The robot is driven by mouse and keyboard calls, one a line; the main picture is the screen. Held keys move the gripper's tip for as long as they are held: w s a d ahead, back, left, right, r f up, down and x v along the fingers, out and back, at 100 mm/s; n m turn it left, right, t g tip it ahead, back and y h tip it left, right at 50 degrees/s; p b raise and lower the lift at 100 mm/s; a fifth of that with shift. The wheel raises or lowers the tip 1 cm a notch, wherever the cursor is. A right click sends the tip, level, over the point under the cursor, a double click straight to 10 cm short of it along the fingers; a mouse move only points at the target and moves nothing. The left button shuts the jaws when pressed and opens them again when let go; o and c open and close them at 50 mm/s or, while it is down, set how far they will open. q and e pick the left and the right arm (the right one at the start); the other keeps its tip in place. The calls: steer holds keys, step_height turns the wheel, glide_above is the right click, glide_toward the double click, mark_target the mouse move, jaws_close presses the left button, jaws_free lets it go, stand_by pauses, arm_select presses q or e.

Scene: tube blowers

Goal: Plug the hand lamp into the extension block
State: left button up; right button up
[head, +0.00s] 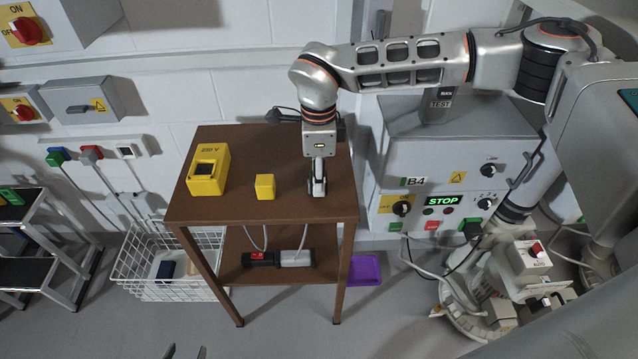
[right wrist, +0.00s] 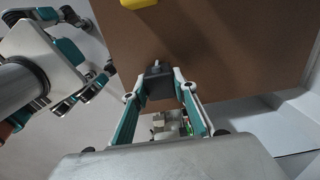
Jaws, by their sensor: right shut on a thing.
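My right gripper (head: 318,190) points down over the right part of the brown table's top. In the right wrist view it is shut on a dark plug (right wrist: 158,82) with a pale pin showing at its end. The head view hides the plug. My left gripper (head: 186,351) shows only fingertips, apart, at the bottom edge.
A small yellow block (head: 265,187) stands on the brown table (head: 235,215) between the yellow box and my right gripper. Pale cables hang to the lower shelf. A white wire basket (head: 125,265) is left of the table. A grey control cabinet (head: 435,160) stands to the right.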

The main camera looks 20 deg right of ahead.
steer(key=shift+r+p, duration=1.75)
steer(key=shift+r, duration=0.95)
arm_select(q)
steer(key=shift+t, duration=0.4)
steer(key=r, duration=0.2)
steer(key=w+r, duration=0.1)
steer(key=r, duration=0.2)
steer(key=shift+w+r, duration=0.3)
steer(key=shift+w, duration=0.1)
